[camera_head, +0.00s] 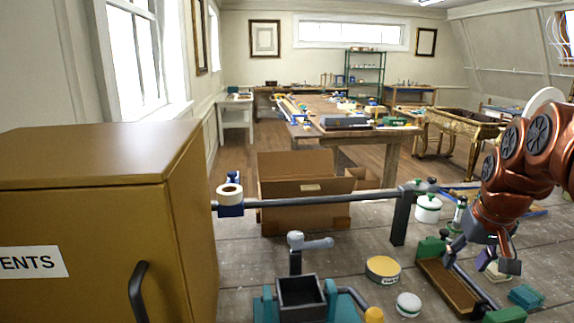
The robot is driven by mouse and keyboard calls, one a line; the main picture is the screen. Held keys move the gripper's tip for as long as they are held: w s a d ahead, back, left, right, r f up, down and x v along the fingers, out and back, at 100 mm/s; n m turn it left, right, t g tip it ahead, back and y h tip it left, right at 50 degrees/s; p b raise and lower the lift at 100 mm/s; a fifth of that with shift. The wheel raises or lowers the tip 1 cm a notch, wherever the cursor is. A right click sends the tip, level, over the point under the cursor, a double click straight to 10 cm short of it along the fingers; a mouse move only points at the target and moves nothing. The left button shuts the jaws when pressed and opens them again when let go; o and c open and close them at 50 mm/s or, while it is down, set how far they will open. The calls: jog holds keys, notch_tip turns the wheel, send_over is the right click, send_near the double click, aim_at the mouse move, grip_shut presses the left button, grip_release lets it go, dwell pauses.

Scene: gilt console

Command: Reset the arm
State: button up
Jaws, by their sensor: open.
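My arm, copper-red with dark round joint caps, comes in from the right edge and bends down. My gripper (483,257) hangs at its end on the right, with its fingers spread apart. It is above a brown tray with green ends (446,285), close to a small pale block (495,272). Nothing is seen held between the fingers. I cannot tell whether a fingertip touches the tray or the block.
A brown cabinet (95,215) fills the left. A grey bar (320,199) spans the middle before a cardboard box (305,185). A white jar (428,208), a yellow-topped tin (382,268) and a small white jar (408,304) stand left of my gripper.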

jog(key=s+a+f+n+g+p, duration=0.15)
jog(key=s+a+f, duration=0.45)
jog(key=s+a, duration=0.6)
jog(key=s+a+f+g, duration=0.1)
jog(key=s+a+f, duration=0.1)
jog(key=s, duration=0.5)
jog(key=s+a+f+g, duration=0.2)
jog(key=s+f, duration=0.2)
jog(key=s, duration=0.4)
jog(key=shift+a+p, duration=0.35)
jog(key=shift+d+g, duration=0.1)
jog(key=shift+g, duration=0.15)
